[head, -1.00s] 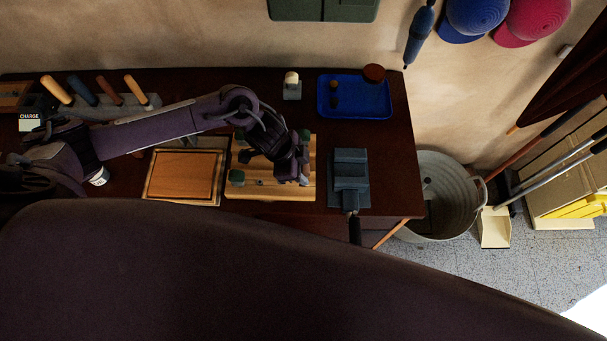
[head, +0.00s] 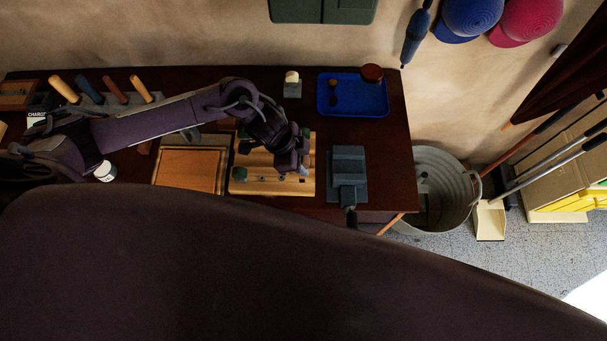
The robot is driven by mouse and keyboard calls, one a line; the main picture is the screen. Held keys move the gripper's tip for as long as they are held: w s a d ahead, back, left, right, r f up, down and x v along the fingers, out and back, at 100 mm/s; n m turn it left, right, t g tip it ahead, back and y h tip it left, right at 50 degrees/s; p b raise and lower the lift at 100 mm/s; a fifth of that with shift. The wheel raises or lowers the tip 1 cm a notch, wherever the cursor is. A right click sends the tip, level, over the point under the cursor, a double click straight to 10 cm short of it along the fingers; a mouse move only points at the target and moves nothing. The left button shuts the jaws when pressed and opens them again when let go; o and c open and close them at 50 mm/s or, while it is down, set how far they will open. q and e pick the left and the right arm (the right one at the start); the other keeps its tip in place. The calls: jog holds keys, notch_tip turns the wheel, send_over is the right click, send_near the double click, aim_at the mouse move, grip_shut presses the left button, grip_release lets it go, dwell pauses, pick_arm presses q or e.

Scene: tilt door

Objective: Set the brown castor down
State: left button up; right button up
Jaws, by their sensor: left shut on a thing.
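My left gripper (head: 301,170) is over the right part of a light wooden board (head: 242,186) on the dark table. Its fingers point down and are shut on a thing. That thing is mostly hidden by the gripper and is too small to make out clearly; I take it to be the brown castor. Whether it touches the board cannot be told. Small dark green pieces stand on the board around the gripper. My right gripper is not in view.
A grey-blue block device (head: 347,172) stands right of the board. A framed wooden panel (head: 187,171) lies left. Bare table shows between tray and device.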

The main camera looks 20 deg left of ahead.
pick_arm(q)
jog(key=shift+c, duration=0.8)
